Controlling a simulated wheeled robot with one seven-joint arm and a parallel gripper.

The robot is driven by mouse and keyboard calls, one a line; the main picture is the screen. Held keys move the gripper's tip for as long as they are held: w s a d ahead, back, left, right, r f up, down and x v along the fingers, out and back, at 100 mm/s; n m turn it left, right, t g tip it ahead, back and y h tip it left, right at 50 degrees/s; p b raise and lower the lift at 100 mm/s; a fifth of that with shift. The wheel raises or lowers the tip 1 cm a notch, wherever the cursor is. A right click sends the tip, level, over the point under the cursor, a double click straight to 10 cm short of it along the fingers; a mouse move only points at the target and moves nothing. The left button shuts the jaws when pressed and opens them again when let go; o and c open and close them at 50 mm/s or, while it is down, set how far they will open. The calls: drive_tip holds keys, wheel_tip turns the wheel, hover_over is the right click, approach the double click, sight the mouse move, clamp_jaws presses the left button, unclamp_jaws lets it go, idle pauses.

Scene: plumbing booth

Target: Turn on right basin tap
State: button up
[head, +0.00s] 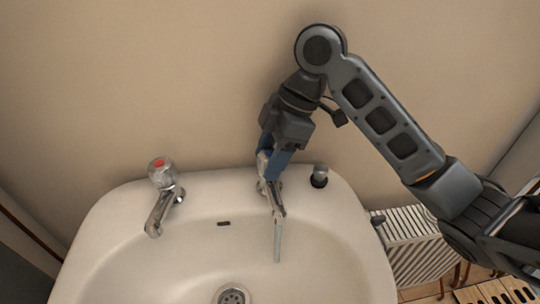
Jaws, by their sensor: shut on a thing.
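The white basin (130,212) stands against the wall. The right basin tap (274,194) is chrome, with its handle mostly hidden by my gripper (271,166). My gripper reaches down from above and is shut on the tap's handle. A thin pale stream of water (278,243) falls from the tap's spout into the bowl. The left tap (164,198) is chrome with a red-marked handle, and no water shows below it.
A drain (233,294) lies at the bowl's bottom. A white radiator (412,232) is right of the basin, below my arm. The wall is close behind.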

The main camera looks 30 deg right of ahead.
drive_tip(key=shift+f+n, duration=0.15)
drive_tip(key=shift+n, duration=0.35)
drive_tip(key=shift+g, duration=0.3)
drive_tip(key=o, duration=1)
drive_tip(key=shift+r, duration=0.2)
